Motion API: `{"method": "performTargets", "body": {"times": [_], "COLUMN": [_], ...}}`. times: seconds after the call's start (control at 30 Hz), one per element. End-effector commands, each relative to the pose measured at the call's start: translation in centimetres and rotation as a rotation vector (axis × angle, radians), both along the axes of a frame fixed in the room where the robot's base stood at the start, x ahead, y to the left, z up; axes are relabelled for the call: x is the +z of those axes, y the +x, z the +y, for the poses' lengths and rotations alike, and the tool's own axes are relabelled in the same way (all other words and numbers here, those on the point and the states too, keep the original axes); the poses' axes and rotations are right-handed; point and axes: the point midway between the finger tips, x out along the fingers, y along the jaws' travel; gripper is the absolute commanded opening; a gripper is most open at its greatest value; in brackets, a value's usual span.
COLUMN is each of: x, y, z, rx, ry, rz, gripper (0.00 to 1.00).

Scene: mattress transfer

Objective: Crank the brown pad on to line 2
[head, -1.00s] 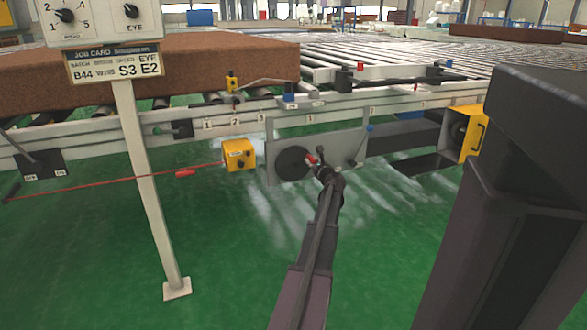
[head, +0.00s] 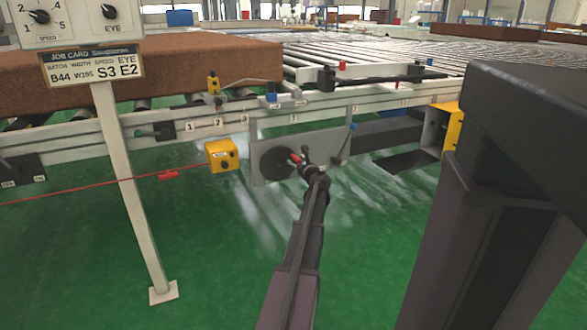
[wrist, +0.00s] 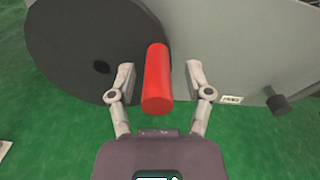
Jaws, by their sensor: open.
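The brown pad (head: 150,72) lies on the roller conveyor at the left of the head view. Number plates are fixed along the rail below it, with plate 2 (head: 218,123) left of the crank. The crank is a dark disc (head: 268,168) on a grey panel, with a red handle (head: 294,157) near its right edge. My gripper (head: 306,168) is at the handle. In the wrist view, my gripper (wrist: 160,80) is open, with one finger on each side of the red handle (wrist: 156,90); gaps show on both sides.
A yellow box (head: 222,155) hangs left of the crank, with a red cord (head: 110,183) running left. A post (head: 130,190) carries the dial panel and job card (head: 97,66). A small lever (head: 341,152) is right of the crank. Green floor is clear in front.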

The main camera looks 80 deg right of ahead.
Motion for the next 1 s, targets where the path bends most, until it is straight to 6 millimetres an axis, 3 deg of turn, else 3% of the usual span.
{"method": "performTargets", "body": {"times": [0.37, 1.0], "x": [0.0, 0.0], "y": [-0.8, -6.2], "z": [1.1, 8.5], "rx": [-0.001, 0.000], "ry": [0.000, 0.000], "rz": [0.000, 0.000], "gripper": [0.65, 0.65]}}
